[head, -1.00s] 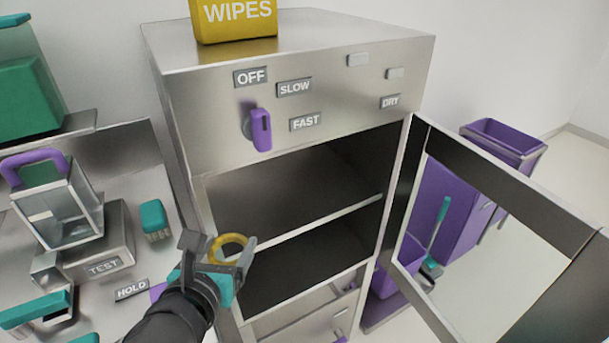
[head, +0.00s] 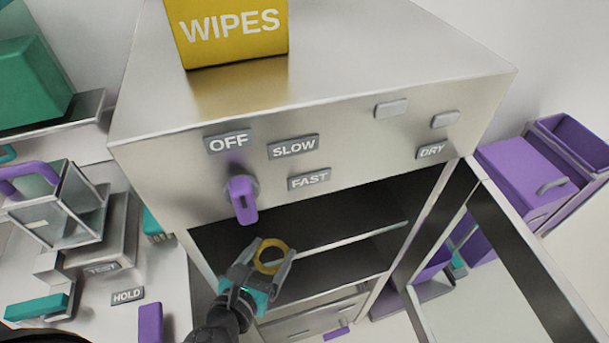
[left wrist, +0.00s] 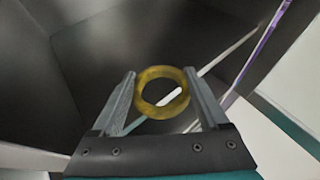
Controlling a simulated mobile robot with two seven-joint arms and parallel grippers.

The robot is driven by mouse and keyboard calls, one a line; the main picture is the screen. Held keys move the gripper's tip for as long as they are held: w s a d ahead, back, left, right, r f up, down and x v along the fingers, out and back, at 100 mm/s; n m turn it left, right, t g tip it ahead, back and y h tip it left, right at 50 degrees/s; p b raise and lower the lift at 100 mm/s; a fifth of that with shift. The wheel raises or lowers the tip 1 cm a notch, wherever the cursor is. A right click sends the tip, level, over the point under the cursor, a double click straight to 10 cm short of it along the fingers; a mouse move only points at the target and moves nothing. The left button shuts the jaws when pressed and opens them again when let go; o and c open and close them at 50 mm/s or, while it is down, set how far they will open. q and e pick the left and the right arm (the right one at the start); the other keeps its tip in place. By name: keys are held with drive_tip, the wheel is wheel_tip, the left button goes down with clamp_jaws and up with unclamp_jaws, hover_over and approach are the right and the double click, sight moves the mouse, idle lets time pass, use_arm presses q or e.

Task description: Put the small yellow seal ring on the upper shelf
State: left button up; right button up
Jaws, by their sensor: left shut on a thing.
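The small yellow seal ring (head: 270,257) is between the fingertips of my left gripper (head: 271,262), which is shut on it. The ring also shows in the left wrist view (left wrist: 162,92), upright between the two grey fingers of the left gripper (left wrist: 162,95). The gripper is at the open front of the steel cabinet (head: 330,160). The upper shelf (head: 350,236) shows as a pale front edge inside, behind and to the right of the ring. I cannot tell whether the ring is past the opening. My right gripper is not in view.
The cabinet door (head: 500,260) stands open at the right. A purple knob (head: 241,199) is on the panel above the opening. A yellow wipes box (head: 230,35) sits on top. A bench with a test stand (head: 105,250) is at the left.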

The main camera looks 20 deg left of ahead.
use_arm(q)
drive_tip(key=w, duration=0.3)
drive_tip(key=shift+d, duration=0.15)
drive_tip(key=b, duration=0.2)
hover_over(302, 202)
drive_tip(key=shift+f, duration=0.1)
wheel_tip(302, 202, down, 4)
drive_tip(key=b, duration=0.4)
drive_tip(key=shift+r, duration=0.2)
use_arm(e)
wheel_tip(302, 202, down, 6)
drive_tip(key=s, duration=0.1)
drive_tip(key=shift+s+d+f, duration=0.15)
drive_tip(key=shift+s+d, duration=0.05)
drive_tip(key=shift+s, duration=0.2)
use_arm(q)
drive_tip(key=shift+r, duration=0.1)
drive_tip(key=o, duration=1.2)
